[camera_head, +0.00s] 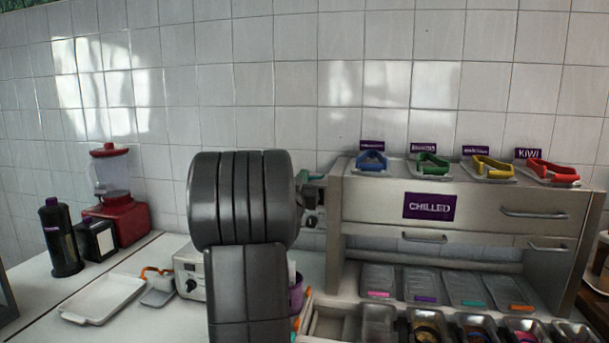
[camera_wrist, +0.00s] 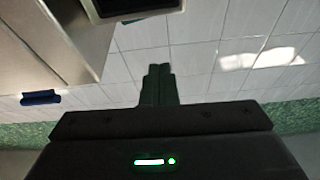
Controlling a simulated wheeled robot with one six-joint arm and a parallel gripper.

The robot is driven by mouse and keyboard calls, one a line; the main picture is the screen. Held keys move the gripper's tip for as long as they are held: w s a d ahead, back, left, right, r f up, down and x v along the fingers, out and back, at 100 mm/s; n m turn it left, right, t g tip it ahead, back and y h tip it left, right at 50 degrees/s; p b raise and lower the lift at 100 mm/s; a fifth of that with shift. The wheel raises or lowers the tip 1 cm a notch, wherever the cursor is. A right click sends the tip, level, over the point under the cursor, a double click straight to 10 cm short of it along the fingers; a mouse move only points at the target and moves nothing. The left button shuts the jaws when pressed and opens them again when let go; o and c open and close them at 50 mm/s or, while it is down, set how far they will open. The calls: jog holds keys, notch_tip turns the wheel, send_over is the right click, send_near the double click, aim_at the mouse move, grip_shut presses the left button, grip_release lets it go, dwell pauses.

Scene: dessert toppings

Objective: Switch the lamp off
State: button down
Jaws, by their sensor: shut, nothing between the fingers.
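I cannot make out a lamp for certain in either view. In the wrist view my gripper (camera_wrist: 158,72) is shut and empty, its two dark fingers together and pointing up the picture towards the tiled wall. A grey unit with dark knobs (camera_head: 314,213) shows partly just right of the arm.
A steel chilled cabinet (camera_head: 375,207) stands at right, with coloured-handled scoops on top and topping trays below. A knobbed appliance (camera_head: 188,273) sits left of my arm. A white tray (camera_head: 103,299), red blender (camera_head: 117,215) and dark bottle (camera_head: 61,240) stand on the left counter.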

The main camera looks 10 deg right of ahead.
jog(key=shift+v, duration=1.55)
jog(key=shift+d, duration=0.1)
